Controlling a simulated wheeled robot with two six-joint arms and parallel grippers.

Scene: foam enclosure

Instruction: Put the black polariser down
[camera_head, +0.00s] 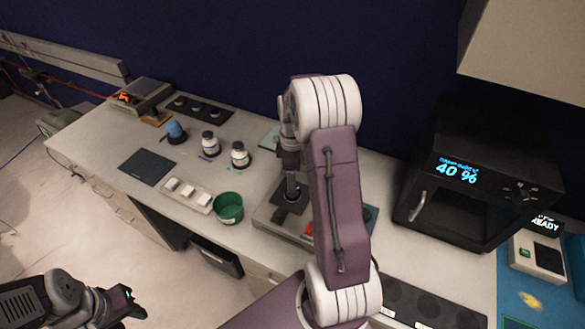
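My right gripper (292,187) points straight down over a flat grey device (266,219) near the middle of the bench. A small dark, roundish piece (295,195), which may be the black polariser, shows at its fingertips. It is too small to tell whether the fingers are closed on it or whether it touches the device. My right arm hides the device's right part. My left gripper (131,302) is low at the lower left, away from the bench; its fingers are too small and dark to read.
A green cup (228,208) stands just left of the device, beside a tray with white blocks (188,194). A dark mat (147,166), two white-bodied jars (240,155) and a blue item (174,130) are farther left. A black oven-like box (465,180) stands at the right.

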